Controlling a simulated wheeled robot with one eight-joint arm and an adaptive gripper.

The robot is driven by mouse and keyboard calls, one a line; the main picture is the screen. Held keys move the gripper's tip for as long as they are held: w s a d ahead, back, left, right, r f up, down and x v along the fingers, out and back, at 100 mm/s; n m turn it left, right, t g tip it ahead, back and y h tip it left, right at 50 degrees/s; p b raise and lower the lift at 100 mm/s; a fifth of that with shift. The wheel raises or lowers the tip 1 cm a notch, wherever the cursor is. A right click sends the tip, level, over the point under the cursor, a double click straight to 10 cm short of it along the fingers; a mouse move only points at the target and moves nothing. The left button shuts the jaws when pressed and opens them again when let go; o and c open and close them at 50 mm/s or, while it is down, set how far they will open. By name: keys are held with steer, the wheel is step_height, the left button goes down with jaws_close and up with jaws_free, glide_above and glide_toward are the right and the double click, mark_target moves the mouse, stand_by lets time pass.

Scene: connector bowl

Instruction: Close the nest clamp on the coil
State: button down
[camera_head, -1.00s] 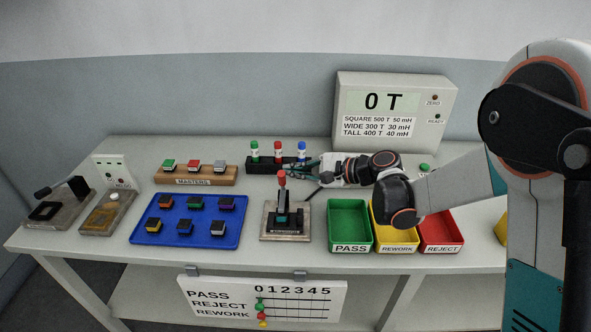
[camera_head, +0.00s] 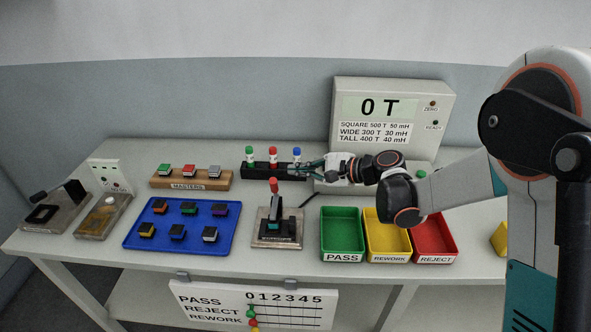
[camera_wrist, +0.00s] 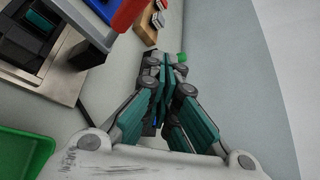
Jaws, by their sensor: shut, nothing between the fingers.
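The nest clamp (camera_head: 276,215) stands on a grey base plate in the middle of the table, its red-tipped handle (camera_head: 273,185) upright. A small teal part shows low in the clamp; I cannot tell whether it is the coil. My gripper (camera_head: 291,171) is shut and empty, behind and to the right of the red tip, apparently apart from it. In the wrist view my gripper's teal fingers (camera_wrist: 172,78) are together. Part of the nest base (camera_wrist: 75,65) and the red handle (camera_wrist: 127,16) show at upper left there.
The marker rack (camera_head: 262,171) stands just behind my fingertips, with the display box (camera_head: 445,105) behind my wrist. Green (camera_head: 325,230), yellow and red bins stand right of the clamp. A blue tray (camera_head: 185,240) of several coils lies left, with the masters rack (camera_head: 218,184) behind it.

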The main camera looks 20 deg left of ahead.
steer(key=s+d+f+p, duration=0.1)
steer(key=s+d, duration=0.1)
steer(key=d, duration=0.5)
steer(key=shift+s, duration=0.2)
steer(key=shift+f, duration=0.1)
